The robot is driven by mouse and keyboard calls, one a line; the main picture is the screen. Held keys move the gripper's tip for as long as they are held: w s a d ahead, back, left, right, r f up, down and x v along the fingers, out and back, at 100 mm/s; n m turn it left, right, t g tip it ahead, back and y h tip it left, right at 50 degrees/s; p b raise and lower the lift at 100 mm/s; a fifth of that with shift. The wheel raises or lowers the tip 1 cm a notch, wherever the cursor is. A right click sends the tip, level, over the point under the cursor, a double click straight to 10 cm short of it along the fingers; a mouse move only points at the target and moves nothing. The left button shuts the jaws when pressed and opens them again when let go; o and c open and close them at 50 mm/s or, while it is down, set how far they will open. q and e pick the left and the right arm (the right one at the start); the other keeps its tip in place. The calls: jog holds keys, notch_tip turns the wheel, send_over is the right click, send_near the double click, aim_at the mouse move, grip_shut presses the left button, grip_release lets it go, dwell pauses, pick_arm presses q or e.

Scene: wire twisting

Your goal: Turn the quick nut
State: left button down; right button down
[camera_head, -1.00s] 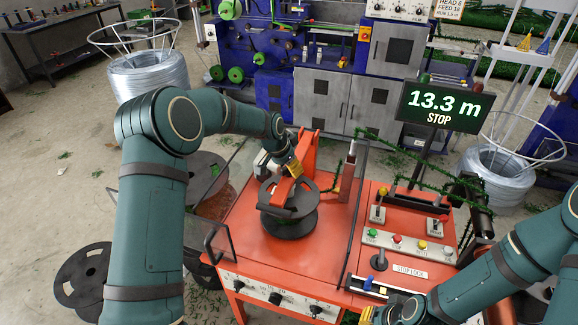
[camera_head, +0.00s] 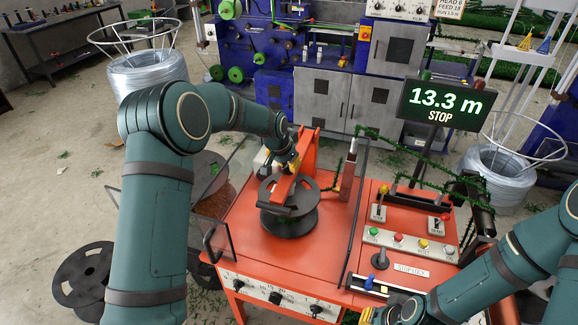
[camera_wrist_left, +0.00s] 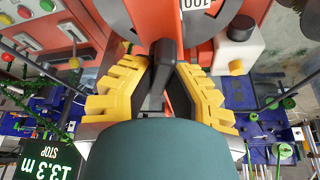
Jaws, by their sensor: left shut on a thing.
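The quick nut, a dark bar-shaped piece (camera_wrist_left: 166,62), shows in the left wrist view between the yellow fingers of my left gripper (camera_wrist_left: 168,85). The gripper is shut on it. In the head view my left gripper (camera_head: 287,162) is at the orange arm (camera_head: 284,186) above the dark reel (camera_head: 289,220), and it mostly hides the nut. My right gripper (camera_head: 370,316) shows only as a bit of yellow at the bottom edge, so its jaws cannot be made out.
The reel stands on the orange machine table (camera_head: 245,255) between clear guard panels. A control panel with colored buttons (camera_head: 398,238) and a STOP LOCK label lies to the right. The display (camera_head: 440,107) reads 13.3 m, STOP. A loose dark reel (camera_head: 82,278) lies on the floor.

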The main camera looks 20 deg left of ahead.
pick_arm(q)
jog(key=n+y+b, duration=0.1)
jog(key=n, duration=0.1)
jog(key=n+b, duration=0.1)
jog(key=n, duration=0.1)
jog(key=shift+d+f+y, duration=0.15)
jog(key=shift+y, duration=0.25)
jog(key=n+y, duration=0.1)
jog(key=n, duration=0.4)
jog(key=shift+y+b, duration=0.4)
jog(key=n+y, duration=0.1)
jog(key=n, duration=0.1)
jog(key=shift+n+g, duration=0.3)
jog(key=shift+n, duration=0.1)
jog(key=n, duration=0.2)
jog(key=shift+n+g+y, duration=0.3)
jog(key=shift+g+y, duration=0.1)
jog(key=n+g+p, duration=0.1)
jog(key=n, duration=0.2)
jog(key=n+g+p, duration=0.1)
jog(key=n, duration=0.2)
jog(key=shift+y, duration=0.4)
jog(key=c, duration=0.9)
grip_release()
jog(key=shift+c, duration=0.2)
